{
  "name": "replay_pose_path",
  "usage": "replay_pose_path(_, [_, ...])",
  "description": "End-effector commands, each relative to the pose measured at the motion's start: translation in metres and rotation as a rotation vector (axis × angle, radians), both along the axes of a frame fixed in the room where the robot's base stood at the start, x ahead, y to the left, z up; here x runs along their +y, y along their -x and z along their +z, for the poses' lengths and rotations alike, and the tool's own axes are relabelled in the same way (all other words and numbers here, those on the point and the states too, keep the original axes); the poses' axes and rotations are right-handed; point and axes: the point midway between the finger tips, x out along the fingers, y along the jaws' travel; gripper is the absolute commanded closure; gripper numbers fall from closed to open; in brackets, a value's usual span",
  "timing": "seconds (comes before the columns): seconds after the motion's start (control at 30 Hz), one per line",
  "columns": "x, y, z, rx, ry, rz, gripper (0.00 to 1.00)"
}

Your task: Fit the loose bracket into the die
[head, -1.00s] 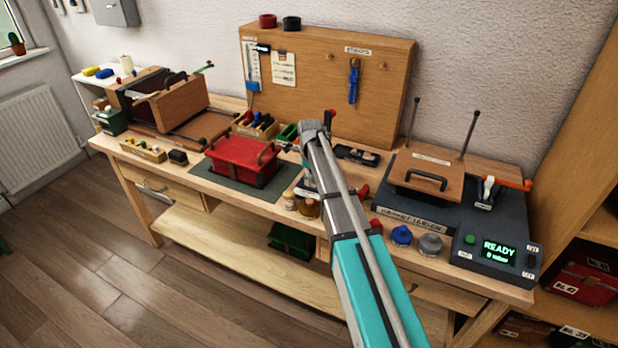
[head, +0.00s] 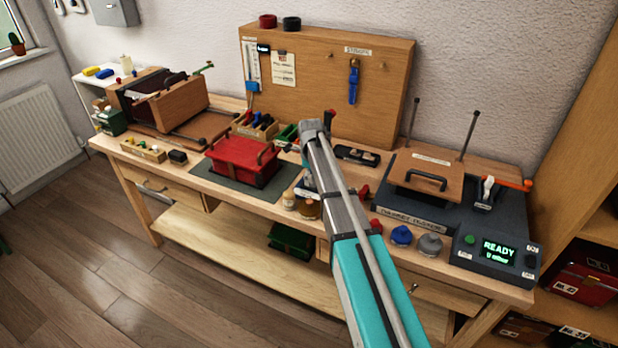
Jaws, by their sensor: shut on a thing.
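My arm (head: 338,200) reaches up from the bottom edge across the middle of the bench and ends in a grey joint (head: 313,128). My gripper is hidden behind it, so what it holds does not show. Grey and dark parts of a fixture (head: 306,184) peek out left of the arm, on the bench's front half. I cannot tell whether this is the die. I cannot make out the loose bracket.
A red box (head: 243,160) sits on a dark mat left of the arm. A dark machine with a wooden lid (head: 427,175) stands on the right, its display (head: 497,250) reading READY. Blue (head: 401,236) and grey (head: 430,244) knobbed pieces stand near the front edge. A wooden tool board (head: 385,90) is behind.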

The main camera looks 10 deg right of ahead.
Motion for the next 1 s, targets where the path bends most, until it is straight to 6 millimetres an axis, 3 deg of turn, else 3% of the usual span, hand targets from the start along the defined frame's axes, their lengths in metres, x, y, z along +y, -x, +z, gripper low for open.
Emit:
replay_pose_path(0.77, [0.0003, 0.0000, -0.0025, 0.000, 0.000, 0.000, 0.72])
replay_pose_path(0.8, [0.0004, 0.0000, -0.0025, 0.000, 0.000, 0.000, 0.36])
replay_pose_path(1.0, [0.0004, 0.0000, -0.0025, 0.000, 0.000, 0.000, 0.00])
